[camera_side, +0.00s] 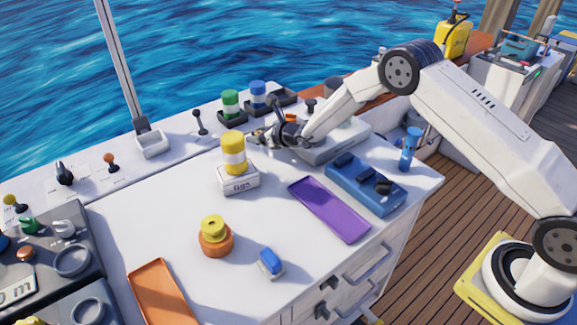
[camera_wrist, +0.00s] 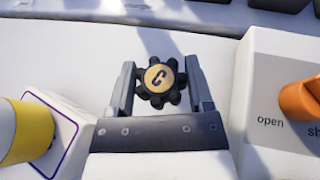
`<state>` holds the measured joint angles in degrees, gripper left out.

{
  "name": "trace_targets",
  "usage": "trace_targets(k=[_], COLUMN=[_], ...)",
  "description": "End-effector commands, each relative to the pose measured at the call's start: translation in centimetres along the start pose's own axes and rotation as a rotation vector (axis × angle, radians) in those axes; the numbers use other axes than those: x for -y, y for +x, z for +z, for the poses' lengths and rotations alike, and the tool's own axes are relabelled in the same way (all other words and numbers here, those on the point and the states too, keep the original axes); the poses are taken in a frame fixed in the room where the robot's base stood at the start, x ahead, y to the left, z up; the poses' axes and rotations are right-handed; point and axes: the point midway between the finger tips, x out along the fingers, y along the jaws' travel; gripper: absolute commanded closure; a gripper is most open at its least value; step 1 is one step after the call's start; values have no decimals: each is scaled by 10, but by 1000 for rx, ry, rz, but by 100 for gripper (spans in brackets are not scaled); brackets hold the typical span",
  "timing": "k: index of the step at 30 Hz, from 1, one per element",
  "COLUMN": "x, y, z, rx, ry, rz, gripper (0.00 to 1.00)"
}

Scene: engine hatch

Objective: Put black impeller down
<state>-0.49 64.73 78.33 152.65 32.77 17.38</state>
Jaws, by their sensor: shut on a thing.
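In the side view my gripper (camera_side: 264,137) is low near the back of the white counter, just right of the yellow and white jar. The impeller is too small there to make out clearly. I cannot tell whether it touches the counter.
The yellow and white jar (camera_side: 233,155) stands on a labelled white block. A white box with an orange handle marked "open" (camera_wrist: 270,122) is close on the right. Green (camera_side: 231,104) and blue (camera_side: 258,95) jars stand behind. A purple tray (camera_side: 329,209) lies in front.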

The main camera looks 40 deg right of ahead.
Motion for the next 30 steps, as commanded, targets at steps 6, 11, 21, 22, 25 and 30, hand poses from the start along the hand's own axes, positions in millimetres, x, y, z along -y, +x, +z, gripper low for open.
trace_targets(k=[6, 11, 21, 22, 25, 30], x=[1, 1, 1, 1, 1, 1], y=[8, 14, 19, 19, 19, 20], z=[-5, -22, -31, -31, -32, -35], rx=[0, -1, 1, 1, 1, 0], ry=[1, 1, 1, 1, 0, 1], rz=[0, 0, -1, -1, 0, -1], gripper=[92, 92, 92, 92, 92, 30])
